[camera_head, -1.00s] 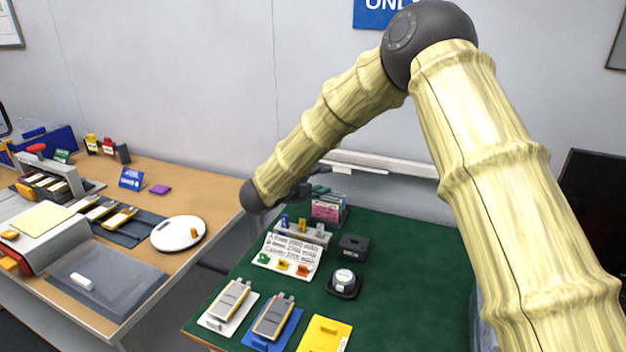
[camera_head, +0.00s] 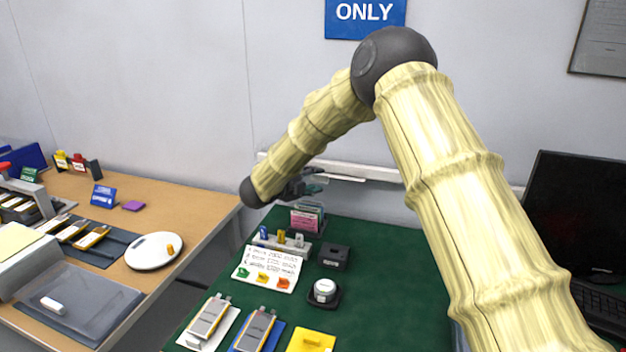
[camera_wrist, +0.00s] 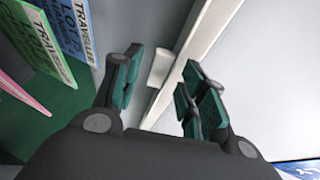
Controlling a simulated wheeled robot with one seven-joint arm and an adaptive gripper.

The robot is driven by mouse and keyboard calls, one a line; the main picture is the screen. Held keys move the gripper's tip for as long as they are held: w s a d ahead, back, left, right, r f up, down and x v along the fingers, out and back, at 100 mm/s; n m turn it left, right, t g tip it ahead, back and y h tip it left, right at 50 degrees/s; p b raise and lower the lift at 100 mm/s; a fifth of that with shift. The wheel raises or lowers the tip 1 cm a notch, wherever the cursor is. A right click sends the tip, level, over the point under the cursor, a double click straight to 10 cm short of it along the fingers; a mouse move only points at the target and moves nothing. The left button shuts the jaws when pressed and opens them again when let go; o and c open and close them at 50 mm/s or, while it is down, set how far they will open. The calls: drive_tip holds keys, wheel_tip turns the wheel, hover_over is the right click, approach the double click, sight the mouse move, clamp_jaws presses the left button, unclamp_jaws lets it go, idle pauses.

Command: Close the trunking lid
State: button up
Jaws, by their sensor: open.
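The white trunking (camera_head: 390,182) runs along the wall behind the green table. Its lid (camera_head: 345,178) appears as a pale strip standing out from the trunking's front, just right of my gripper. In the wrist view the trunking (camera_wrist: 205,45) runs diagonally, and a short white tab (camera_wrist: 160,66) juts from it between the finger directions. My gripper (camera_head: 305,187) is at the wall by the trunking, partly hidden by my arm. In the wrist view my gripper (camera_wrist: 160,90) is open and empty, its green-padded fingers apart. I cannot tell whether a finger touches the trunking.
Upright traveller cards (camera_head: 307,217) stand close below my gripper; they also show in the wrist view (camera_wrist: 70,35). A small stand (camera_head: 282,243), black box (camera_head: 334,257) and pouch cells (camera_head: 255,330) lie on the green table. A monitor (camera_head: 575,215) stands at the right.

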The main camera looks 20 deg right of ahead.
drive_tip(key=shift+w+d+f, duration=0.15)
drive_tip(key=shift+w+d, duration=0.1)
drive_tip(key=shift+d, duration=0.3)
clamp_jaws()
drive_tip(key=shift+a, duration=0.1)
drive_tip(key=shift+p, duration=0.3)
drive_tip(key=shift+r+g+y+p, duration=0.3)
drive_tip(key=shift+r+y+p, duration=0.15)
drive_tip(key=shift+p, duration=0.2)
drive_tip(key=r+g+y+p, duration=0.1)
drive_tip(key=p, duration=0.2)
drive_tip(key=shift+w+r+n+p, duration=0.1)
drive_tip(key=shift+n+p, duration=0.25)
drive_tip(key=shift+n, duration=0.05)
drive_tip(key=p, duration=0.1)
drive_tip(key=g+y+p, duration=0.2)
drive_tip(key=shift+w+d+r+n+p, duration=0.2)
drive_tip(key=shift+r+n+p, duration=0.05)
drive_tip(key=shift+n+p, duration=0.05)
